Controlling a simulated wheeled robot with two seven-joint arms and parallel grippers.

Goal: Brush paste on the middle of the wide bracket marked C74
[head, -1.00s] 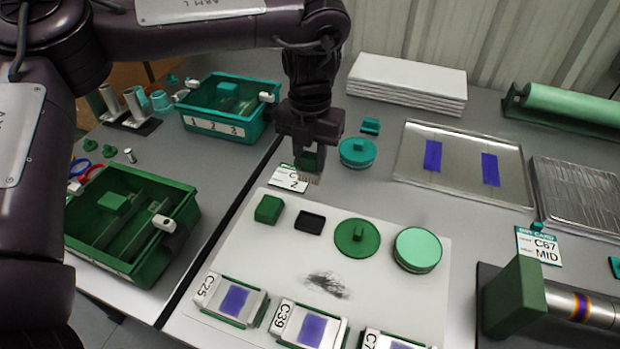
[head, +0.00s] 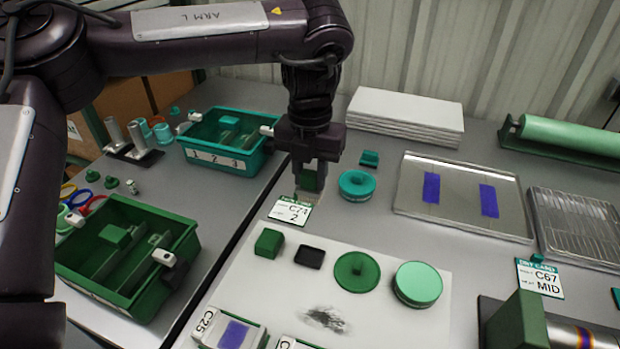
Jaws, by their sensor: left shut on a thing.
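My left gripper (head: 308,188) is shut on a small green-handled tool, seemingly a brush. It holds it upright, just behind the card marked C74 and 2 (head: 292,211). The tool's lower end is hard to make out. A round teal pot (head: 357,184) stands just right of the gripper. The bracket marked C25 (head: 235,332), with a blue-violet patch, is at the bottom edge. Only a sliver of another bracket's label (head: 286,343) shows beside it. No bracket marked C74 is in view. My right gripper is not in view.
A white mat (head: 390,318) carries a green block (head: 269,242), a black dish (head: 310,257), a green knobbed disc (head: 356,271), a green tin (head: 418,284) and a dark smudge. Green bin (head: 180,255) and teal bin (head: 205,158) are left; a metal tray (head: 460,205) is right.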

